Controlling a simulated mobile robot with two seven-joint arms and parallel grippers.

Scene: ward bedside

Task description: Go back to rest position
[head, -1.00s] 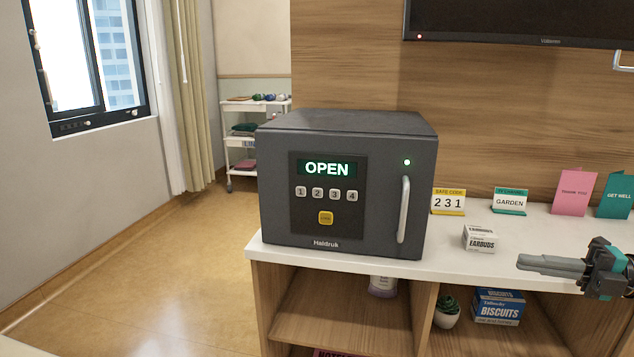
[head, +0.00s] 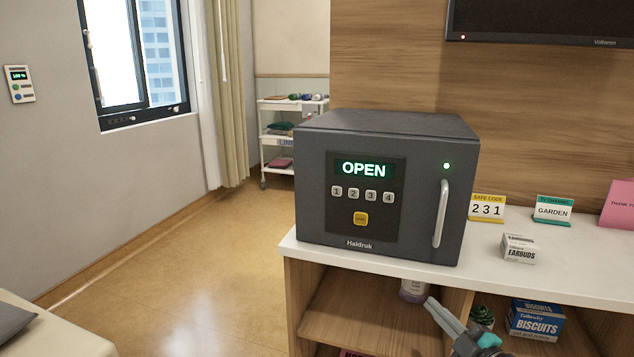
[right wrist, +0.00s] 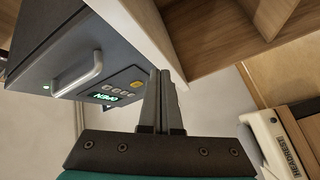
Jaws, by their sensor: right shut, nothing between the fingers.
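My right gripper (head: 441,312) is low in the head view, in front of the open shelf under the counter. Its fingers are together and nothing is between them. In the right wrist view the two fingers (right wrist: 161,104) lie side by side, near the counter's edge. The dark grey safe (head: 380,190) stands on the counter with its door shut and its display reading OPEN. It also shows in the right wrist view (right wrist: 50,50). My right gripper is apart from the safe's handle (head: 440,214). My left gripper is in neither view.
The white counter (head: 580,273) carries an earbuds box (head: 518,250), a safe code card (head: 487,208) and a garden card (head: 553,211). The shelf holds a biscuits box (head: 535,320) and a small plant (head: 483,316). A trolley (head: 280,135) stands behind. The floor at left is clear.

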